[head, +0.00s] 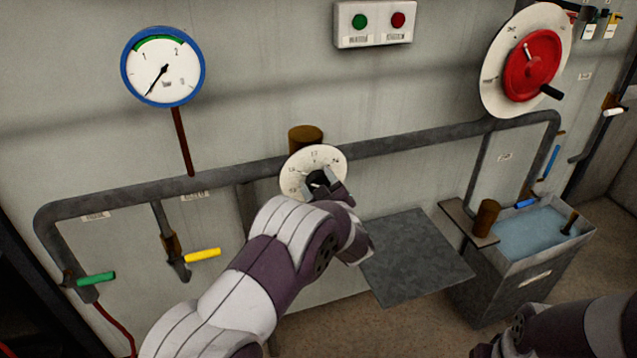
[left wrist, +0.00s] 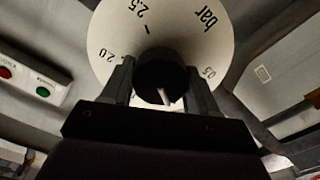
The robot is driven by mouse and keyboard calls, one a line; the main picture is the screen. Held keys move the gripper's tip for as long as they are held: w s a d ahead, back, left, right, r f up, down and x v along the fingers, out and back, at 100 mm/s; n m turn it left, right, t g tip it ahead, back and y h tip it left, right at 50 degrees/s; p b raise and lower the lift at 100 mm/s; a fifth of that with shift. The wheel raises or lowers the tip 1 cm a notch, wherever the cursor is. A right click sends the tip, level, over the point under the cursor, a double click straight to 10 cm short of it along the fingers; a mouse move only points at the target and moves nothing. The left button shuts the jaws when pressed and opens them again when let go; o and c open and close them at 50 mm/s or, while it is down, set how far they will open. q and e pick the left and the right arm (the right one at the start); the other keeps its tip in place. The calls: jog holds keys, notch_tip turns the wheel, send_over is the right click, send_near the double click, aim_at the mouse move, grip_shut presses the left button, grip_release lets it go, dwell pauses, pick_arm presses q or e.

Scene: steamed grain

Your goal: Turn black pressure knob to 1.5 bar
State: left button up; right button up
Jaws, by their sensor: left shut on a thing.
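The black pressure knob (head: 317,179) sits on a round white dial (head: 300,163) on the wall pipe. My left gripper (head: 326,186) is shut on the knob, with one finger on each side. In the left wrist view the knob (left wrist: 160,76) is between the fingers of my left gripper (left wrist: 165,92), and a white mark on it points down. The dial (left wrist: 185,25) there shows 2.0, 2.5, bar and 0.5; its lower part is hidden. The blue-rimmed gauge (head: 163,67) has its needle pointing lower left, below the 1. My right gripper is not visible.
A red wheel (head: 532,65) on a white disc is at the upper right. A box with green and red buttons (head: 375,22) is above. A grey plate (head: 415,258) and a water tank (head: 520,265) are lower right. Yellow (head: 203,255) and green (head: 96,278) valve handles are left.

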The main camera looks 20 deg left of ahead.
pick_arm(q)
jog(key=shift+r, duration=0.15)
jog(key=m+p, duration=0.2)
jog(key=m, duration=0.3)
jog(key=shift+w+r, duration=0.1)
jog(key=shift+r, duration=0.05)
jog(key=m+p, duration=0.1)
jog(key=m, duration=0.2)
jog(key=shift+d+m+p, duration=0.1)
jog(key=shift+m+p, duration=0.2)
jog(key=shift+p, duration=0.1)
jog(key=shift+m+p, duration=0.55)
jog(key=shift+m, duration=0.95)
jog(key=shift+w, duration=0.1)
jog(key=o, duration=0.9)
jog(key=shift+o, duration=0.4)
jog(key=shift+d, duration=0.1)
